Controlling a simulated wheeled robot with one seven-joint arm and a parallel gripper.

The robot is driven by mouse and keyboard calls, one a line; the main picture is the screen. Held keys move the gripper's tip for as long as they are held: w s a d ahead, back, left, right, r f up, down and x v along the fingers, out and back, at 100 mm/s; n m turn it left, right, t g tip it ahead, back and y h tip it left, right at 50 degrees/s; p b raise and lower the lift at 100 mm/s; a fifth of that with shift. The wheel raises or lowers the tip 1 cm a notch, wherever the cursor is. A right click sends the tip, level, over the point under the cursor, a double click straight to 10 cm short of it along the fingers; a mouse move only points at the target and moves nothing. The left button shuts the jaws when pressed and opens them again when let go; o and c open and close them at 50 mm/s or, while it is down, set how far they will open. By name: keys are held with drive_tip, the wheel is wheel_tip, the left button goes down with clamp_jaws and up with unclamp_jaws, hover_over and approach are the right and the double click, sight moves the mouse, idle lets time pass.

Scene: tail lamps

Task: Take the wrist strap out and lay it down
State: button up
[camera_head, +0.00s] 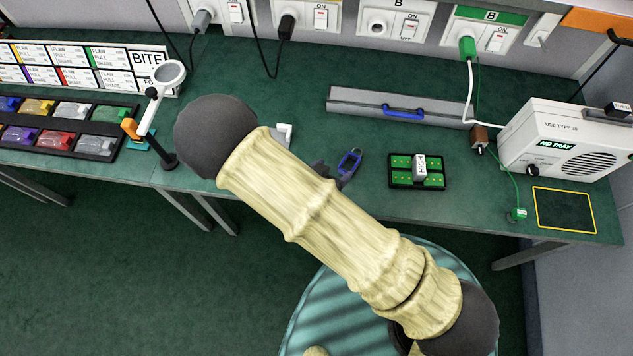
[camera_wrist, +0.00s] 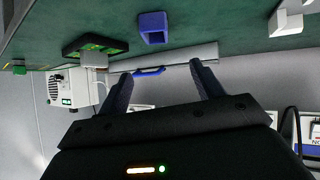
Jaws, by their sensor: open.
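No wrist strap can be made out for certain. A small blue loop-shaped thing (camera_head: 349,164) lies on the green bench; it also shows in the wrist view as a hollow blue block (camera_wrist: 153,28). A long grey case (camera_head: 350,101) with a blue handle (camera_head: 403,112) lies along the back of the bench and looks shut. It shows in the wrist view (camera_wrist: 180,58) too, with its handle (camera_wrist: 149,71). My gripper (camera_wrist: 163,70) is open, with nothing between its fingers. In the head view my pale arm hides most of it.
A green board (camera_head: 401,181) with a grey block labelled HIGH (camera_head: 420,167) sits right of the blue thing. A white machine (camera_head: 562,140) and a yellow-outlined area (camera_head: 565,209) are at the right. A magnifier (camera_head: 168,74) and colored bins (camera_head: 70,125) stand left. Sockets line the wall.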

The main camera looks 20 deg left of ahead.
drive_tip(key=v, duration=0.8)
drive_tip(key=shift+s+r, duration=0.2)
drive_tip(key=shift+r, duration=0.05)
